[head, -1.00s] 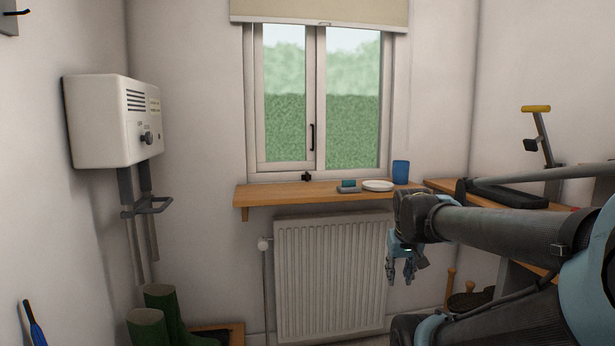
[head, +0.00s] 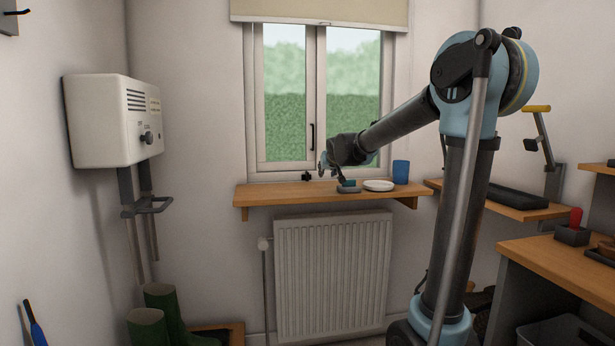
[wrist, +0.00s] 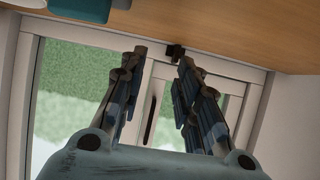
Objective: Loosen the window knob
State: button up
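The window knob (head: 306,176) is a small black knob at the foot of the window frame, just above the wooden sill shelf. In the wrist view, which shows the window upside down, the knob (wrist: 175,52) appears near the ends of the fingers, closer to the right one. My gripper (head: 322,169) is a little to the right of the knob in the head view, pointing left towards it. In the wrist view my gripper (wrist: 163,58) is open, with a clear gap between its fingers. I see no contact with the knob.
A long black handle (head: 312,136) is on the window. A radiator (head: 333,275) hangs below.

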aim_at(307, 176)
jog(key=w+a+r+t+y, duration=0.1)
jog(key=w+a+r, duration=0.1)
jog(key=w+a, duration=0.3)
jog(key=x, duration=1.6)
jog(key=shift+w+a+f, duration=0.2)
jog(key=shift+f, duration=0.15)
